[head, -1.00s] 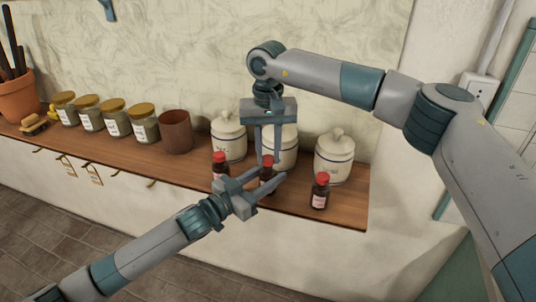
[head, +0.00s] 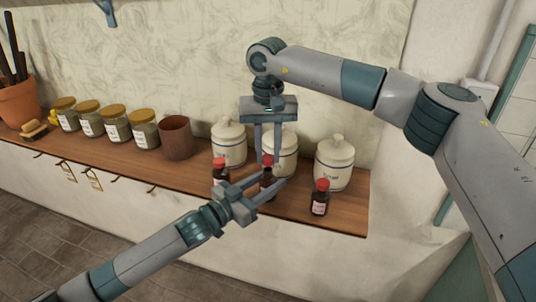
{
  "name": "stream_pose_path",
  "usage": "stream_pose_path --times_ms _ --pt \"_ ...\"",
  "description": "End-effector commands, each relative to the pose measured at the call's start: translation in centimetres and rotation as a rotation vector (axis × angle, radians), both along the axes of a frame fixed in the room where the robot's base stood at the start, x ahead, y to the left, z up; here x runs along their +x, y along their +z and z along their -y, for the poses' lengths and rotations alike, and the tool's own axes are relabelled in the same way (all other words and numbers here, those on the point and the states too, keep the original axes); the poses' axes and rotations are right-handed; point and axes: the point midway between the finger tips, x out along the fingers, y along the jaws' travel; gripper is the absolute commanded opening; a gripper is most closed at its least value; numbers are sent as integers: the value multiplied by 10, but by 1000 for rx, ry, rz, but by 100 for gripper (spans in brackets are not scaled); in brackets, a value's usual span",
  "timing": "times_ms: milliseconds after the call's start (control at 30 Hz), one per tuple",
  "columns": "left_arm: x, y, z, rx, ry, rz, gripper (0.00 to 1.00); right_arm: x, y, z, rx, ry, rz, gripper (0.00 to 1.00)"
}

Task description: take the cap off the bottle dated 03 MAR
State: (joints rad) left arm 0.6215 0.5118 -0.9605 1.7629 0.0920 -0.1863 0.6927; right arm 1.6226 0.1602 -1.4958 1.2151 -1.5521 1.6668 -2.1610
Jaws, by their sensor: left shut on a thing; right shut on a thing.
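Three small dark bottles with red caps stand along the counter's front: a left bottle (head: 220,172), a middle bottle (head: 267,180) and a right bottle (head: 320,198). Their dates are too small to read. My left gripper (head: 262,190) is shut on the middle bottle's body from the front left. My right gripper (head: 267,162) reaches down from above, shut on the middle bottle's red cap (head: 267,160). The dark neck shows under this cap, which looks slightly raised; I cannot tell whether it is fully clear. The left and right bottles have their caps on.
White lidded canisters (head: 334,165) stand close behind the bottles. A brown cup (head: 176,139) and several glass jars (head: 144,132) line the wooden counter (head: 185,175) to the left. The counter ends just right of the right bottle.

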Motion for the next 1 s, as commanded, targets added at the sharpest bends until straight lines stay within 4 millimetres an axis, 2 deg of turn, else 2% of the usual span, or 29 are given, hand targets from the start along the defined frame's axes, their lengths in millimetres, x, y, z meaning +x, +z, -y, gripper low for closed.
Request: stream_pose_path --times_ms 233,567,600,667,1000 --pt "0 0 0 0 1 0 0 0 26 0 1 0 2 0" --pt "0 0 0 0 0 0 0 0 31 0 0 0 0 0" --pt "0 0 0 0 0 0 46 0 31 0 0 0 0 0" --pt "0 0 0 0 0 0 60 0 31 0 0 0 0 0" --pt "0 0 -1 0 0 0 60 0 30 0 0 0 0 0"
